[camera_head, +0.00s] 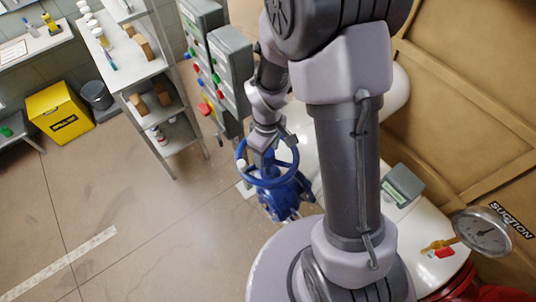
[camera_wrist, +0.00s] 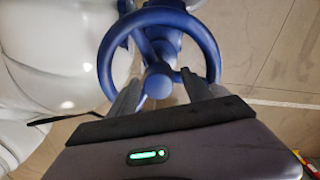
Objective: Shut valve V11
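A blue handwheel (camera_head: 288,153) sits on a blue valve body (camera_head: 285,198) beside a white pipe or vessel. No V11 label can be read on it. The handwheel also shows in the wrist view (camera_wrist: 112,52), with its hub and spokes at the centre. My gripper (camera_head: 266,150) is at the wheel, seen from above. In the wrist view my gripper (camera_wrist: 160,80) has its two grey fingers apart, one on each side of the hub. I cannot tell whether the fingertips touch the wheel. My arm hides part of the valve area in the head view.
Grey control boxes (camera_head: 231,65) with coloured buttons stand behind the wheel. A metal shelf (camera_head: 150,85) is to their left, with a yellow bin (camera_head: 58,112) beyond. A pressure gauge (camera_head: 483,232) marked SUCTION is at right. The floor at lower left is clear.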

